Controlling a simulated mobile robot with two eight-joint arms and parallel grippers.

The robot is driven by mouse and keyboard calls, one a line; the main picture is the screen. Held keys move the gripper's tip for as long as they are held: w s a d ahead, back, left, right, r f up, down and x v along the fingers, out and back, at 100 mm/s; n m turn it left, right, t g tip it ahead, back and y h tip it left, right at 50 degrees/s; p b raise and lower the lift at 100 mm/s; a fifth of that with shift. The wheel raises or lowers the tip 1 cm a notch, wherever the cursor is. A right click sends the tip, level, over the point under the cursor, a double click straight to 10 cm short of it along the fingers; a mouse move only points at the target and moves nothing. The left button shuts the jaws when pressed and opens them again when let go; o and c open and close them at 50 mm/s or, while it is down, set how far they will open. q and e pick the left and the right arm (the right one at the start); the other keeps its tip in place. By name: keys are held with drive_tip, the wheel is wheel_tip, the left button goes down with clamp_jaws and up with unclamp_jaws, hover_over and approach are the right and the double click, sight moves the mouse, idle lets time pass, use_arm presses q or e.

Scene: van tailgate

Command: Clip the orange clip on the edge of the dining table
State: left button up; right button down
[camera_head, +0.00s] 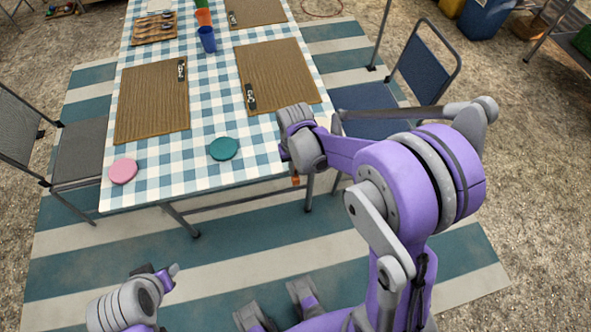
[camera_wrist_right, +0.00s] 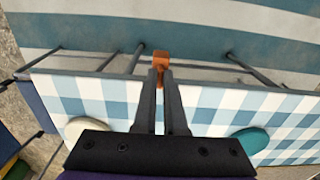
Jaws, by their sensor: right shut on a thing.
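The dining table (camera_head: 200,172) has a blue-and-white checked cloth and fills the upper middle of the head view. The small orange clip (camera_head: 295,180) shows just below my right wrist, near the front edge at the right corner. In the right wrist view, my right gripper (camera_wrist_right: 162,76) is shut on the orange clip (camera_wrist_right: 161,58), which overlaps the table edge (camera_wrist_right: 210,82) in the picture. I cannot tell whether the clip touches the edge. My left gripper (camera_head: 172,271) is low at the left, away from the table; its fingers are too small to judge.
A pink disc (camera_head: 123,171) and a teal disc (camera_head: 223,148) lie near the front edge. Brown placemats (camera_head: 152,100), cups (camera_head: 207,39) and a cutlery tray (camera_head: 154,28) stand further back. Chairs flank the table at left (camera_head: 80,153) and right (camera_head: 425,65). The striped mat (camera_head: 100,255) in front is mostly clear.

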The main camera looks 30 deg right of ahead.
drive_tip(key=shift+w+d, duration=0.15)
drive_tip(key=shift+w, duration=0.5)
drive_tip(key=shift+w+d, duration=0.1)
drive_tip(key=shift+w, duration=0.3)
drive_tip(key=shift+w, duration=0.2)
idle(0.4)
drive_tip(key=shift+w+d, duration=0.15)
drive_tip(key=shift+w, duration=0.3)
idle(0.3)
drive_tip(key=c, duration=0.9)
unclamp_jaws()
